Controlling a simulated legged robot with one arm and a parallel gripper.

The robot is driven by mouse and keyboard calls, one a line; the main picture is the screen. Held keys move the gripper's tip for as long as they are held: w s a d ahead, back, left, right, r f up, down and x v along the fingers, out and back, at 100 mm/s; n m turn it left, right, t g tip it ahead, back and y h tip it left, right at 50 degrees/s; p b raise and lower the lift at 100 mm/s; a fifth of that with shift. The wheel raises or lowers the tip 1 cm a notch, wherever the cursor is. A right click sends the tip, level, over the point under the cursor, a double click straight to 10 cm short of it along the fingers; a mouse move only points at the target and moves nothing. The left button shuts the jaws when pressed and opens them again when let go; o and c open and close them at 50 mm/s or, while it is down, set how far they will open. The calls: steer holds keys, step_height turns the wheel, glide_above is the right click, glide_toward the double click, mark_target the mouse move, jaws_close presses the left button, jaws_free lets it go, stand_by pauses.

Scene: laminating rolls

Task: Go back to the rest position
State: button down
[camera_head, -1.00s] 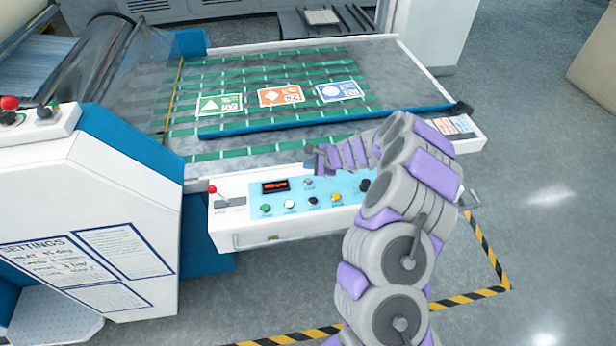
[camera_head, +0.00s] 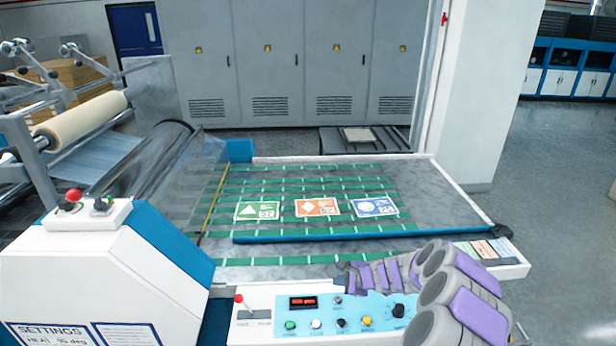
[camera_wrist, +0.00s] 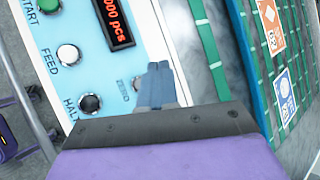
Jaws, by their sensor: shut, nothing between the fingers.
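My gripper (camera_head: 352,276) is at the top edge of the light blue control panel (camera_head: 372,308), on the front of the laminating machine. In the wrist view, the gripper's blue-grey fingers (camera_wrist: 157,86) are together with nothing between them. They hover over or touch the panel by the ZERO button (camera_wrist: 137,85); which of these I cannot tell. The FEED button (camera_wrist: 67,53), the black HALT button (camera_wrist: 90,103) and the red-digit display (camera_wrist: 115,22) show beside it. My arm comes in from the lower right in the head view.
Three cards, green (camera_head: 257,211), orange (camera_head: 317,207) and blue (camera_head: 375,207), lie on the green-striped bed. A blue bar (camera_head: 330,238) crosses in front of them. A red-knobbed lever (camera_head: 239,299) stands left of the panel. Grey cabinets (camera_head: 285,70) stand behind. The floor at right is clear.

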steer(key=s+a+r+n+g+y, duration=0.25)
steer(key=s+a+r+n, duration=0.45)
steer(key=a+r, duration=0.5)
steer(key=s+a+r+n+g, duration=0.1)
steer(key=s+r+n, duration=0.25)
steer(key=s, duration=0.35)
steer(key=s+a+r+n+g, duration=0.2)
steer(key=s+r, duration=0.2)
steer(key=s, duration=0.3)
steer(key=s+d+n+g+h, duration=0.1)
steer(key=s+d, duration=0.4)
steer(key=s, duration=0.5)
steer(key=s+d+r+n+g+h, duration=0.1)
steer(key=s+d+n+h, duration=0.2)
steer(key=s, duration=0.7)
steer(key=s+d+n+g+h, duration=0.1)
steer(key=s+d+n+h, duration=0.1)
steer(key=s+d+h, duration=0.2)
steer(key=s+d+b, duration=0.1)
steer(key=s+d, duration=0.2)
steer(key=s, duration=0.3)
steer(key=shift+s+r+h, duration=0.25)
steer(key=shift+s+h, duration=0.1)
steer(key=shift+s, duration=0.05)
